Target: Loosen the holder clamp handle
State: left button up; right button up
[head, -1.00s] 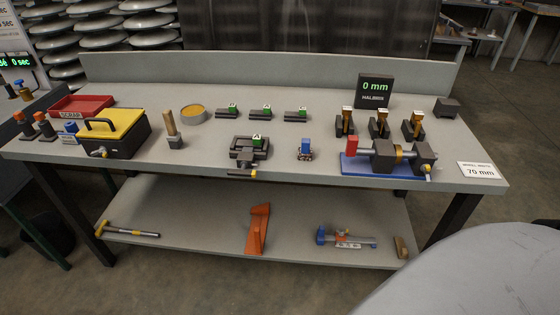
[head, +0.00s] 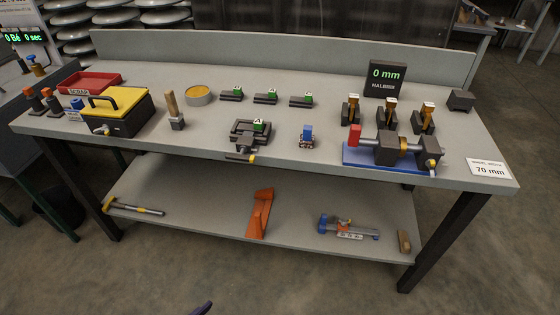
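At the right, a blue-based device (head: 350,160) carries dark blocks, a red end piece and a silver rod. It has a yellow-tipped lever (head: 432,165) at its right front. I cannot tell for sure which of these is the holder clamp. Neither gripper is clearly in view, and nothing touches either handle.
The grey bench (head: 300,75) also carries a yellow-lidded box (head: 117,110), a red scrap tray (head: 90,83), a brush-like tool (head: 173,110), a display (head: 386,78) and small dark stands. A lower shelf (head: 190,195) holds tools. Floor in front looks clear. A small dark shape shows at the bottom edge.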

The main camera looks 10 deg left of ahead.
pick_arm(q)
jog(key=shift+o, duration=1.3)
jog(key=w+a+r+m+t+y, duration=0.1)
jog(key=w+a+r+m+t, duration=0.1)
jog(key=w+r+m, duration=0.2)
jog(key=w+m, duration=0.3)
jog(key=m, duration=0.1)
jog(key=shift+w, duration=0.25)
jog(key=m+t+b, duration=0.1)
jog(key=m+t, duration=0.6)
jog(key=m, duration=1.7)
send_near(239, 159)
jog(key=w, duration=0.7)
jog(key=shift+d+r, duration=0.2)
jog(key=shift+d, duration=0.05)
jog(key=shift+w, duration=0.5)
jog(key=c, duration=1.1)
